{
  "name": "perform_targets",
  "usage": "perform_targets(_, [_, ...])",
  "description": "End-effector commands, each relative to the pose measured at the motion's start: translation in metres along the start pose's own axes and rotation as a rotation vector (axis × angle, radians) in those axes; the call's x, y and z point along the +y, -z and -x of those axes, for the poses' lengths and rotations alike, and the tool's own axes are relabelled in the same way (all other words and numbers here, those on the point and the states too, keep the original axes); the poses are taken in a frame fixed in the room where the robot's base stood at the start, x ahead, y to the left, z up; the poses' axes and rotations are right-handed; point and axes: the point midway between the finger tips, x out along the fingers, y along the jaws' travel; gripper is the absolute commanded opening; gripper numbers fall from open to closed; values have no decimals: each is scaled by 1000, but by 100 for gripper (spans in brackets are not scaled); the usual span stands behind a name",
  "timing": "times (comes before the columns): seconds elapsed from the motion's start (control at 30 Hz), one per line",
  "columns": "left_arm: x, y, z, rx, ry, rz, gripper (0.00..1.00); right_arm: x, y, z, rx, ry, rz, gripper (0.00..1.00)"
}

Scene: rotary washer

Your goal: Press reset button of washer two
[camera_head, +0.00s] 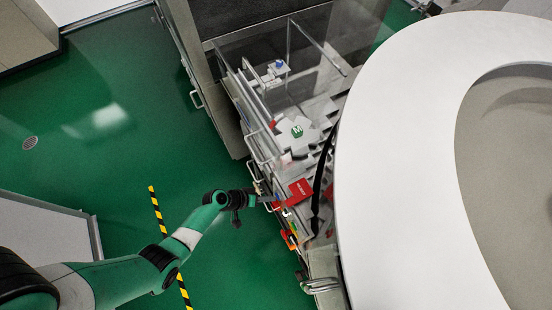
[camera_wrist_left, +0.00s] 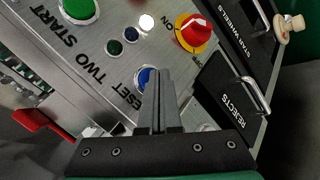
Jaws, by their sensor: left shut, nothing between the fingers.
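The blue reset button (camera_wrist_left: 147,77) shows in the left wrist view on a metal control panel (camera_wrist_left: 125,68), by lettering that reads in part "ESET TWO". My left gripper (camera_wrist_left: 159,74) is shut and empty. Its fingertips lie over the right part of the blue button and hide some of it; I cannot tell whether they touch it. In the head view my left gripper (camera_head: 268,197) is at the front side of the washer machine (camera_head: 285,160). My right gripper is not in view.
Around the button are a green start button (camera_wrist_left: 79,8), small dark indicators, a lit white lamp (camera_wrist_left: 147,21) and a red knob (camera_wrist_left: 194,32) on yellow. Drawers with handles, one marked REJECTS (camera_wrist_left: 236,92), lie to the right. A large white ring (camera_head: 400,150) fills the head view's right.

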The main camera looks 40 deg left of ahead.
Motion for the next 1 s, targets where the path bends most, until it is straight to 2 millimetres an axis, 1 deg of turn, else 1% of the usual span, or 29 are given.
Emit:
perform_targets(0.57, [2,2,-2,2,0,-1,0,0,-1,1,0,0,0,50])
perform_targets(1.0, [-6,-6,10,1,0,0,0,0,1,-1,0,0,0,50])
